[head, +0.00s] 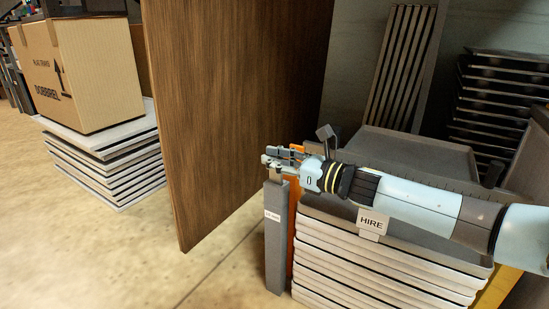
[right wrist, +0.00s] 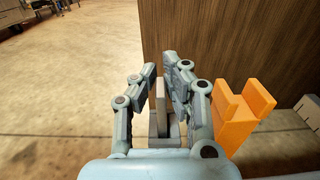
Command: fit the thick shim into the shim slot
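My right gripper (head: 268,156) is at the top of a grey upright post (head: 277,250) with a small white label. In the right wrist view its fingers (right wrist: 164,72) stand on either side of a thin, upright, light grey slab (right wrist: 160,97). The gap to the slab is very small, and I cannot tell whether both fingers touch it. Grey blocky parts show below the slab, between the fingers. I cannot tell whether the slab is the thick shim or part of the post. No shim slot can be made out for certain. My left gripper is not in view.
An orange piece with a notched top (right wrist: 240,115) stands close right of the gripper. A wooden panel (head: 235,100) rises behind. Stacked trays with a HIRE sign (head: 373,223) lie under my right arm. A cardboard box (head: 85,75) sits on another stack.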

